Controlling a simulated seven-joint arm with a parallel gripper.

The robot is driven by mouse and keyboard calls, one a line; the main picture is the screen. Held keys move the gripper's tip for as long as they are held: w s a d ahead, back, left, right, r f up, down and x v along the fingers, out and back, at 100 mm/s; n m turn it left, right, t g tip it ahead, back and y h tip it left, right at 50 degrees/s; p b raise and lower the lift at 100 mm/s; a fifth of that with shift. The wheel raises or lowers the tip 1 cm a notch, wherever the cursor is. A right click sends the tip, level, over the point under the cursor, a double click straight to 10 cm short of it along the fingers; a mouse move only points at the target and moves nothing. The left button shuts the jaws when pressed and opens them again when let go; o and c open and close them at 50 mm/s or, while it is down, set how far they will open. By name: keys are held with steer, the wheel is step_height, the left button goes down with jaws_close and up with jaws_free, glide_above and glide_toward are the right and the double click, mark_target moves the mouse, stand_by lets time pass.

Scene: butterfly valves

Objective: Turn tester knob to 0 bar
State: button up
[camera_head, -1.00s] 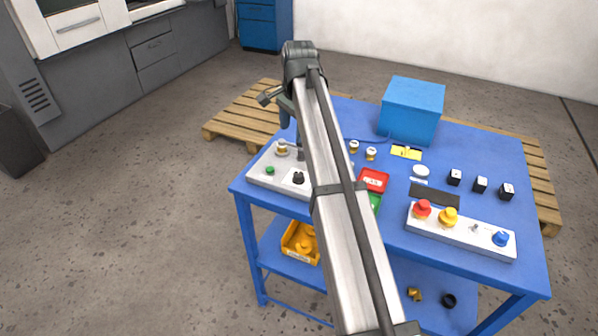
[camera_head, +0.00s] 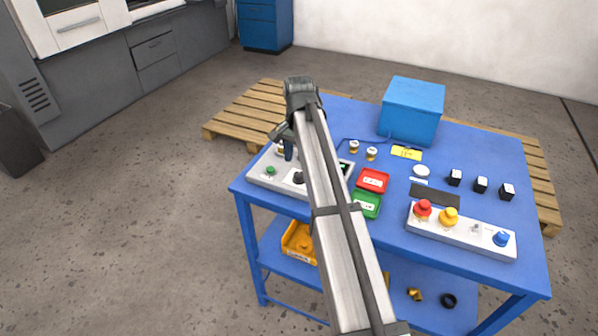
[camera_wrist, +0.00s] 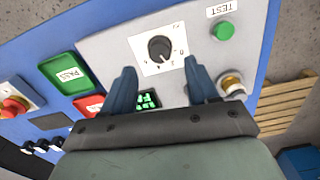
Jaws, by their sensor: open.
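The tester panel (camera_head: 262,180) is a light grey box at the left front of the blue table. Its black knob (camera_wrist: 159,48) sits on a white dial plate with printed numbers in the wrist view. In the head view the knob (camera_head: 298,178) shows just left of my arm. My gripper (camera_wrist: 157,75) is open and empty, its two blue fingers apart, with the knob beyond and between the fingertips. I cannot tell the height gap. A green TEST button (camera_wrist: 222,31) and a lit green display (camera_wrist: 147,100) are on the panel. I cannot read the pointer's exact setting.
A brass fitting (camera_wrist: 232,86) stands on the panel near the right finger. A green PASS tray (camera_wrist: 66,73) and a red tray (camera_head: 373,180) lie beside the panel. A control box (camera_head: 460,233) with coloured buttons and a blue box (camera_head: 412,110) stand further right.

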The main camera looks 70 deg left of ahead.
mark_target(299, 174)
steer(key=shift+f, duration=2.9)
steer(key=c, duration=1)
